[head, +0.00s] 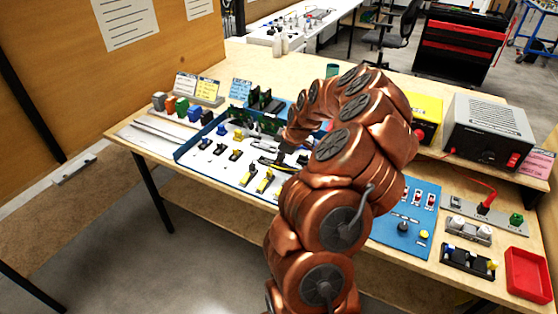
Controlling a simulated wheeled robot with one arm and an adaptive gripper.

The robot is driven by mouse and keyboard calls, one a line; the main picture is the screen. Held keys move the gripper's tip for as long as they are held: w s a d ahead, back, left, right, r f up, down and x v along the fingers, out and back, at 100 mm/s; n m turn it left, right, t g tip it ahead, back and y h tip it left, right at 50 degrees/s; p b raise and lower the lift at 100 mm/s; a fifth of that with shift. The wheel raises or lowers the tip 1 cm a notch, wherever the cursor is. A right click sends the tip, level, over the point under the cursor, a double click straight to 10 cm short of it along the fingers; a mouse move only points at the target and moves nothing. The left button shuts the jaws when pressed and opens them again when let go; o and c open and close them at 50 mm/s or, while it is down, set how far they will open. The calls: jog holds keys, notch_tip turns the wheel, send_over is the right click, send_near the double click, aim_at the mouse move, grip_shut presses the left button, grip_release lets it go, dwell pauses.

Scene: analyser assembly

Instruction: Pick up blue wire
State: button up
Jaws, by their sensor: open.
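My gripper (268,162) is at the end of my copper-coloured arm, low over the white board (207,163) in the blue-edged tray on the bench. It is small and dark here, open, with nothing visible held in it. Yellow and black parts (264,180) stand on the board just in front of it. I cannot make out a blue wire; my arm hides the middle of the bench behind and to the right of it.
Coloured blocks (182,107) stand at the bench's left. A grey power supply (487,133), a red wire (487,197), a blue switch panel (404,228) and a red bin (528,275) are at the right. The bench's front left is fairly clear.

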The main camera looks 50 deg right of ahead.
jog(key=shift+c, duration=0.4)
jog(key=c, duration=0.8)
jog(key=shift+d+r+b, duration=0.1)
jog(key=shift+r+b, duration=0.55)
jog(key=shift+r, duration=1.05)
jog(key=shift+s+r, duration=0.1)
jog(key=shift+s+a, duration=0.65)
jog(key=shift+a, duration=0.15)
jog(key=s+a+b, duration=0.1)
jog(key=s+a, duration=0.2)
jog(key=s+a+r+b, duration=0.1)
jog(key=s+a, duration=0.2)
jog(key=s+a+b, duration=0.1)
jog(key=s+a, duration=0.2)
jog(key=s, duration=0.1)
jog(key=shift+a+r+b, duration=0.15)
jog(key=shift+a+b, duration=0.15)
